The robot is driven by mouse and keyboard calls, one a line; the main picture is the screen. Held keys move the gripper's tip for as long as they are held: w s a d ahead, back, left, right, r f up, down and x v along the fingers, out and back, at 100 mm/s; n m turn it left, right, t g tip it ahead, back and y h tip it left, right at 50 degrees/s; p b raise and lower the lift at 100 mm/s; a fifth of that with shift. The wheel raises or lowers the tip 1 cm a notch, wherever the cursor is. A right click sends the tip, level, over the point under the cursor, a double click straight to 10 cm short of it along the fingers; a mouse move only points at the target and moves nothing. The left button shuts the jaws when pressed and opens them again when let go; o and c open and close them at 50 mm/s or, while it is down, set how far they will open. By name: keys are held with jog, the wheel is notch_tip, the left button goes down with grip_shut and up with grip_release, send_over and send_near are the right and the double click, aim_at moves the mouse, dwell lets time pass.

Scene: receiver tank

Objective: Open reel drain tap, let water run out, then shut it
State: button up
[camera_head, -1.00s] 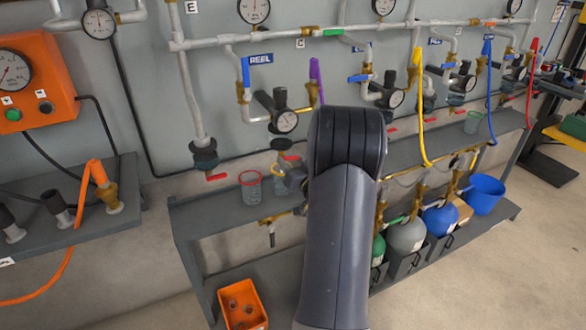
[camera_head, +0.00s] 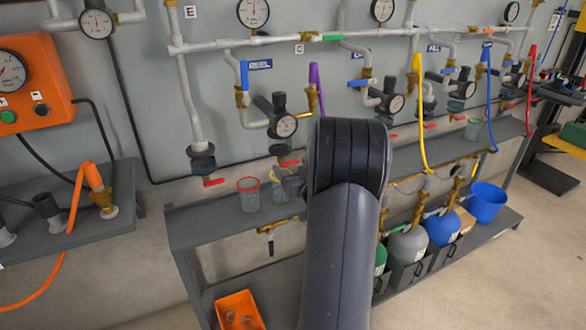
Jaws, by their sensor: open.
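The blue REEL label (camera_head: 259,65) is on the wall panel, beside a pipe with a blue lever (camera_head: 244,74). A black regulator with a gauge (camera_head: 286,126) hangs under it. Below that, a drain tap with a red handle (camera_head: 290,163) points down over the shelf. A clear red-rimmed cup (camera_head: 249,194) stands on the shelf to the lower left of this tap. My arm covers the area to the right. My gripper (camera_head: 292,186) is mostly hidden behind it; only a grey part shows, below the red handle. Contact with the tap cannot be told. No running water is visible.
The grey shelf (camera_head: 210,226) runs along the wall. A similar red-handled tap (camera_head: 213,182) hangs to the left. An orange bin (camera_head: 238,306) is low down. Gas cylinders and a blue bucket (camera_head: 487,201) stand at right.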

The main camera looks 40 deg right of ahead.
jog(key=shift+s, duration=0.1)
jog(key=p+v, duration=0.1)
jog(key=v, duration=0.9)
jog(key=shift+s, duration=0.35)
jog(key=shift+w, duration=0.15)
jog(key=x, duration=1)
jog(key=shift+w+m, duration=0.3)
jog(key=shift+m, duration=0.1)
jog(key=shift+f+n+b, duration=0.1)
jog(key=shift+n+b, duration=0.2)
jog(key=shift+b, duration=0.2)
